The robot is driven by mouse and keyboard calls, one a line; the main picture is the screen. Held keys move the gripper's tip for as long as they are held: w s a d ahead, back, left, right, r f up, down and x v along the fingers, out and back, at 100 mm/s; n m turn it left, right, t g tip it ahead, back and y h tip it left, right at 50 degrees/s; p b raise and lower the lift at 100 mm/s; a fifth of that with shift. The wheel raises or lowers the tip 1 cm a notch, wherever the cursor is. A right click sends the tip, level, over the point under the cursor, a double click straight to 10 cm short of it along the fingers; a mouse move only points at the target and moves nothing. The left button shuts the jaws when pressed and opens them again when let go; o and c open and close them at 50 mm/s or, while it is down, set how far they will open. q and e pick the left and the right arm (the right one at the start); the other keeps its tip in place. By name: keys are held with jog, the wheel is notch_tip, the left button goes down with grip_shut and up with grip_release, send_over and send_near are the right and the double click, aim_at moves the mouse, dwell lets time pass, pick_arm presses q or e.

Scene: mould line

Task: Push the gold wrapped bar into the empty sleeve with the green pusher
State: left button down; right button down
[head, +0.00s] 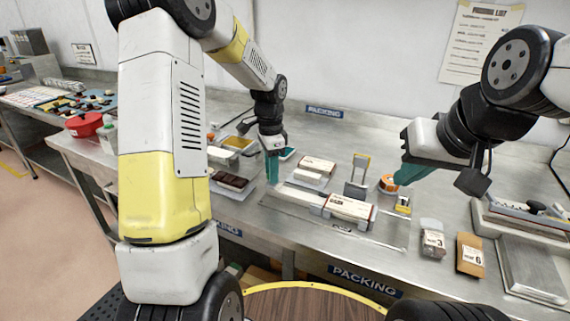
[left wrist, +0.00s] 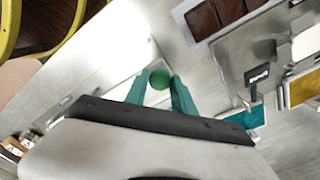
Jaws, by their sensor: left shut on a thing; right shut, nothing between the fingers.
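My left gripper (head: 272,178) is shut on the green pusher (left wrist: 160,77), whose round end shows between the teal fingertips in the left wrist view. In the head view the pusher is too small or hidden to make out. A pale boxed sleeve (head: 348,208) with a printed label lies on a long metal fixture (head: 287,197), to the right of my left gripper. I cannot make out the gold wrapped bar, nor whether anything is inside the sleeve. My right gripper (head: 408,174) is shut and empty, above the bench near an orange roll.
White boxes (head: 317,165) stand behind the fixture. A grey stand (head: 358,175), the orange roll (head: 388,184) and a small yellow item (head: 403,204) are to its right. Dark chocolate bars (head: 230,181) lie left.

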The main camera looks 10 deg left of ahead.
pick_arm(q)
jog(key=shift+w+a+r, duration=0.1)
jog(key=shift+w+a, duration=0.05)
jog(key=shift+a, duration=0.1)
jog(key=c, duration=1.1)
grip_release()
jog(key=shift+a, duration=0.1)
jog(key=shift+c, duration=0.2)
jog(key=shift+o, duration=0.4)
notch_tip(320, 180, up, 8)
jog(key=shift+f, duration=0.25)
jog(key=shift+r, duration=0.1)
